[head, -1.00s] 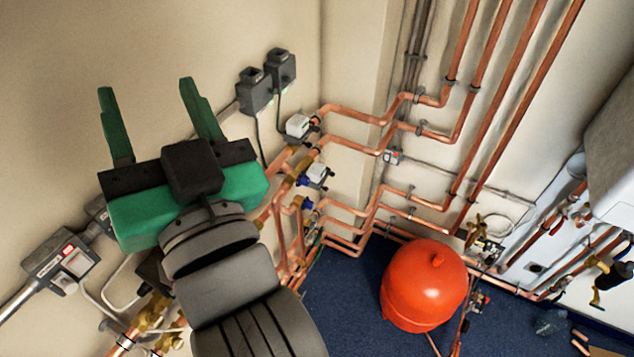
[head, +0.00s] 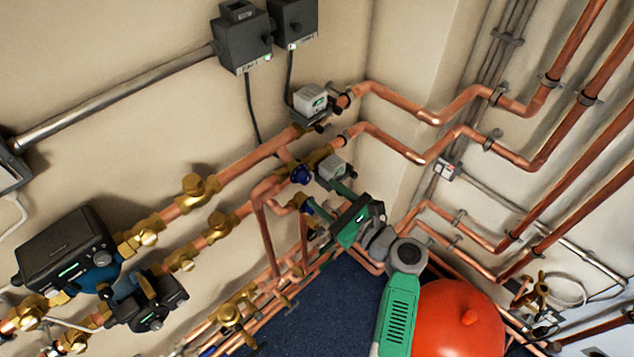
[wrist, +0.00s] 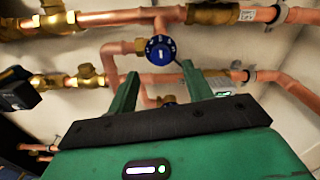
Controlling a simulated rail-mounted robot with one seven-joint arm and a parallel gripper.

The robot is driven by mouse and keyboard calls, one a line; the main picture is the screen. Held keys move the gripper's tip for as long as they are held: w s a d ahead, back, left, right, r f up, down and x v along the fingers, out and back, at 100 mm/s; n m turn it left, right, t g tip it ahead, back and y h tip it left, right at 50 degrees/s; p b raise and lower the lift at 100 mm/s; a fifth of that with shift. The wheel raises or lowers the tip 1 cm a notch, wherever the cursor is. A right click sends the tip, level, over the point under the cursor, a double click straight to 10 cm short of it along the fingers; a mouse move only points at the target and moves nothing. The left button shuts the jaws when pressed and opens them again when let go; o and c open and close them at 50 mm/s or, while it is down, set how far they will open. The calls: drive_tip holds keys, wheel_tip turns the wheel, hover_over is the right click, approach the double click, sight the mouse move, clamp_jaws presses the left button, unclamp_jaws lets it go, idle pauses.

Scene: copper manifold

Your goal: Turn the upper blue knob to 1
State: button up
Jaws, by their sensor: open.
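The upper blue knob (head: 301,174) sits on a copper and brass fitting near the wall. In the wrist view the upper blue knob (wrist: 160,50) faces me, with white marks around its face; I cannot read its setting. The lower blue knob (head: 307,207) is just below it, and in the wrist view the lower knob (wrist: 167,99) is partly hidden behind my gripper. My green gripper (wrist: 158,67) is open and empty. Its fingertips appear left and right of the upper knob, slightly below it in the picture. In the head view my gripper (head: 321,198) is close to the knobs.
Copper pipes (head: 250,158) with brass valves run along the wall. A grey actuator box (head: 331,166) is right beside the upper knob, and another (head: 311,100) is above. Black pumps (head: 68,250) are at left. A red tank (head: 458,320) stands at lower right.

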sight(308, 180)
drive_tip(key=x, duration=0.5)
drive_tip(key=shift+w+a+b, duration=0.15)
drive_tip(key=shift+w+b, duration=0.05)
drive_tip(key=shift+b, duration=0.15)
drive_tip(key=c, duration=1)
drive_tip(key=shift+o, duration=0.2)
